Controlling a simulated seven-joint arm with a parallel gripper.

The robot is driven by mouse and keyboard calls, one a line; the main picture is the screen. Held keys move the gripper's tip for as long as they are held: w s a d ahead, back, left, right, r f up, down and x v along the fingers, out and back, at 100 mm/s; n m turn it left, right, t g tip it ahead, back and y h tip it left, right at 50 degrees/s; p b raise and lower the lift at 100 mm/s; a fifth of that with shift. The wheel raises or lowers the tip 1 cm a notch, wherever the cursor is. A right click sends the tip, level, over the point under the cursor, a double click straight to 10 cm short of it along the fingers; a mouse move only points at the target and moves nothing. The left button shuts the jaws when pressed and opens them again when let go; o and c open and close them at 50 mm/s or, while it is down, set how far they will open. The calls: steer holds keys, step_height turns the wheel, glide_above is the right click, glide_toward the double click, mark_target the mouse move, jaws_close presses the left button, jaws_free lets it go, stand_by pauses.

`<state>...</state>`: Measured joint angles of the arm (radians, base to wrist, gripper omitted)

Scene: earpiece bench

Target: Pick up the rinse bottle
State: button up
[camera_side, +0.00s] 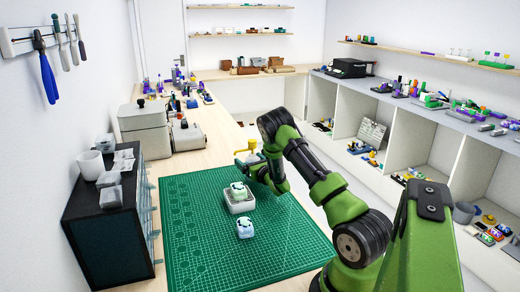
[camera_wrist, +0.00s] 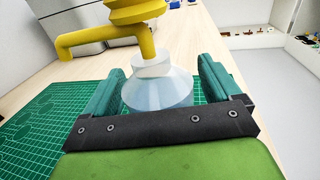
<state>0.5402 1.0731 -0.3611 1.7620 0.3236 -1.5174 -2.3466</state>
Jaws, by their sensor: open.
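The rinse bottle shows in the wrist view as a clear, pale body (camera_wrist: 157,88) with a white collar and a yellow pump head and spout (camera_wrist: 105,38) pointing left. It stands upright between the fingers of my gripper (camera_wrist: 160,68). The fingers are open, one on each side of the bottle, with a visible gap at the right. The black palm bar hides the bottle's base. In the side view the yellow pump top (camera_side: 252,144) shows above my gripper (camera_side: 246,160) at the mat's far edge, and my gripper hides most of the body.
A green cutting mat (camera_side: 190,245) covers the bench front. A pale tray (camera_side: 240,207) holds a white-and-green item, and a similar item (camera_side: 245,230) lies just in front. A black drawer unit (camera_side: 105,225) stands left, grey boxes (camera_side: 145,128) behind. The mat's left side is clear.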

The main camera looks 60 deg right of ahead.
steer(key=c, duration=1.2)
steer(key=shift+c, duration=0.3)
steer(key=shift+r, duration=0.15)
